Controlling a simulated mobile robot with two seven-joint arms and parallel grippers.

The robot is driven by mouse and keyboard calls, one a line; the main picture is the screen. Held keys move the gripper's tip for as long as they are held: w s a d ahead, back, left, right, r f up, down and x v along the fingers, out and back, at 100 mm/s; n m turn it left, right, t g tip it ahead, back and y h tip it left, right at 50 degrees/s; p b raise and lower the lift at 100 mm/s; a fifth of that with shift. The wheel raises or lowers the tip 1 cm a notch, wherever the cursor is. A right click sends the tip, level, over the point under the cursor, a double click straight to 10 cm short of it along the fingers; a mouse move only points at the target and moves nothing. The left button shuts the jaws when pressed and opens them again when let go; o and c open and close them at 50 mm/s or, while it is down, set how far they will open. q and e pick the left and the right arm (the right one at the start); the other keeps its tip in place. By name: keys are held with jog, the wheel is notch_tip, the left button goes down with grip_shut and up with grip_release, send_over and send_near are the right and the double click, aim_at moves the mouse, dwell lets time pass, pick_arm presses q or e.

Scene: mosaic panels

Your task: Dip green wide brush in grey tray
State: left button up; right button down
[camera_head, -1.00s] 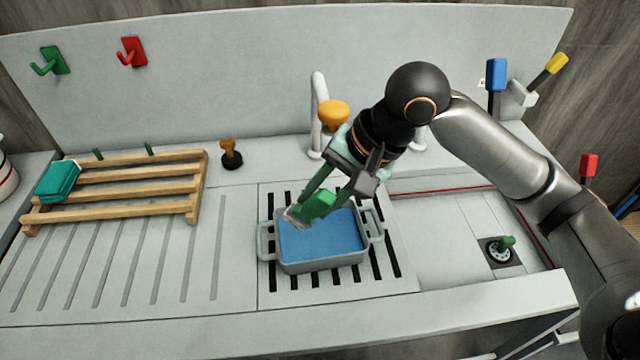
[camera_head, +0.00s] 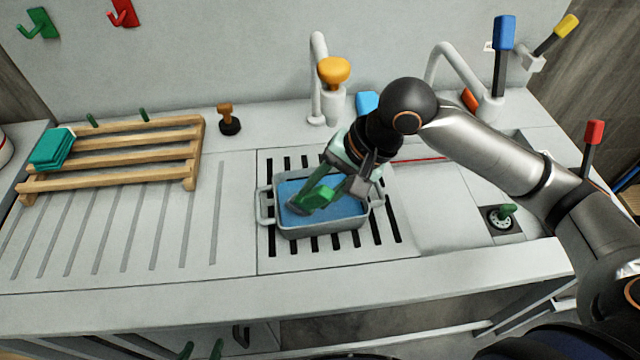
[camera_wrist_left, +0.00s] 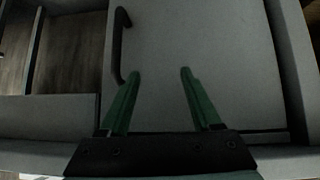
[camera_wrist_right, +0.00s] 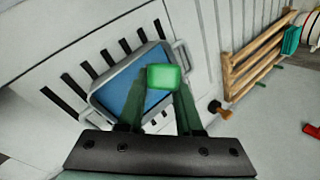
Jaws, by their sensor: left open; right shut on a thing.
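The grey tray (camera_head: 318,229) with two side handles stands on the slotted drain area and holds blue liquid (camera_head: 290,189). My right gripper (camera_head: 335,190) is over the tray, shut on the green wide brush (camera_head: 318,196). The brush is tilted, and its bristle end is down in the tray at the blue liquid; how deep it sits I cannot tell. In the right wrist view the brush (camera_wrist_right: 164,77) shows as a green block between the fingers, with the tray (camera_wrist_right: 100,98) behind it. My left gripper (camera_head: 203,349) is low at the bottom edge, open and empty, and its fingers (camera_wrist_left: 157,85) face a grey cabinet front.
A wooden rack (camera_head: 120,155) with a teal cloth (camera_head: 50,149) stands at the left. A black-and-brown stopper (camera_head: 228,119) and an orange-topped dispenser (camera_head: 333,85) are behind the tray. A sink drain with a green plug (camera_head: 504,214) lies right. The ribbed board left of the tray is clear.

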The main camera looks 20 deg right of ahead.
dwell(0.6)
jog(key=shift+w+a+r+p, duration=0.1)
jog(key=shift+a+p, duration=0.45)
jog(key=shift+p, duration=0.15)
jog(key=shift+a, duration=0.2)
jog(key=shift+d, duration=0.2)
jog(key=shift+d, duration=0.55)
jog(key=shift+a, duration=0.15)
